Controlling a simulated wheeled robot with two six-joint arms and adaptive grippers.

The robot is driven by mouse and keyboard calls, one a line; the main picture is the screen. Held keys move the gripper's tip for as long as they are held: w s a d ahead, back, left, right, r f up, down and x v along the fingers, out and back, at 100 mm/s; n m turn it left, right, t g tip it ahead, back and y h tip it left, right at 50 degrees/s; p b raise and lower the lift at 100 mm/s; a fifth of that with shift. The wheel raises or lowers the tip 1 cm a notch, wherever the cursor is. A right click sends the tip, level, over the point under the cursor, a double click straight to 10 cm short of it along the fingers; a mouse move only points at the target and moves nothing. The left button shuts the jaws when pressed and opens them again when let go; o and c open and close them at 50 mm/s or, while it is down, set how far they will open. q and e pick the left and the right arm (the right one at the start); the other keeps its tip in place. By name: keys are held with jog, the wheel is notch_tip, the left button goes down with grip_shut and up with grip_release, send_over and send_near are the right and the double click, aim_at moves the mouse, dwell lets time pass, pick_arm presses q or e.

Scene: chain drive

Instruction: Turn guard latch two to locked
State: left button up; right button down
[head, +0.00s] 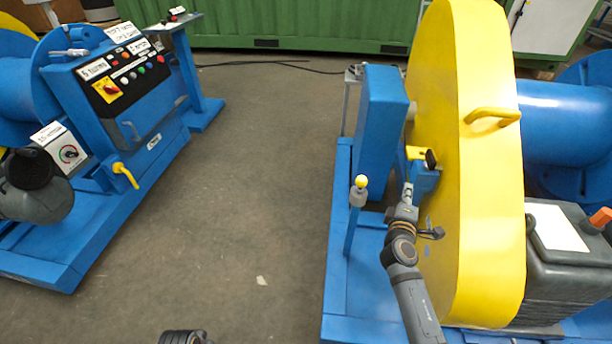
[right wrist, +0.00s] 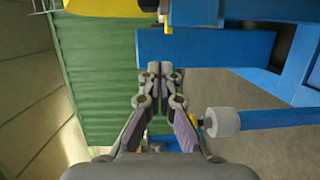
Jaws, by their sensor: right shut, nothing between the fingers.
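A yellow latch (head: 420,153) with a black knob (head: 431,160) sits at the near left edge of the tall yellow guard (head: 470,190) in the head view. I cannot read a number on it. My right gripper (head: 408,188) is just below the latch, its fingers shut and empty, apart from it as far as I can tell. In the right wrist view the shut fingertips (right wrist: 160,67) point toward a blue block (right wrist: 205,47). A black part (right wrist: 149,5) and a yellow edge (right wrist: 105,7) are cut off at the top there. My left gripper is not recognisable in view.
A blue post (head: 380,125) stands left of the guard. A thin blue post with a yellow knob (head: 361,182) stands close left of my right gripper. A yellow handle (head: 492,115) juts from the guard. A blue control console (head: 150,110) stands left; open floor (head: 240,190) lies between.

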aim_at(430, 160)
pick_arm(q)
jog(key=r, duration=0.3)
jog(key=shift+s+d, duration=0.1)
jog(key=shift+d, duration=0.15)
pick_arm(e)
jog(key=w+d, duration=0.2)
jog(key=w+d+r, duration=0.1)
jog(key=w+d, duration=0.5)
jog(key=shift+w+d+r, duration=0.1)
jog(key=shift+d+r, duration=0.05)
jog(key=shift+r, duration=0.15)
jog(key=shift+d, duration=0.1)
pick_arm(q)
jog(key=shift+r+b, duration=0.25)
jog(key=shift+b, duration=0.05)
pick_arm(e)
jog(key=shift+s, duration=0.2)
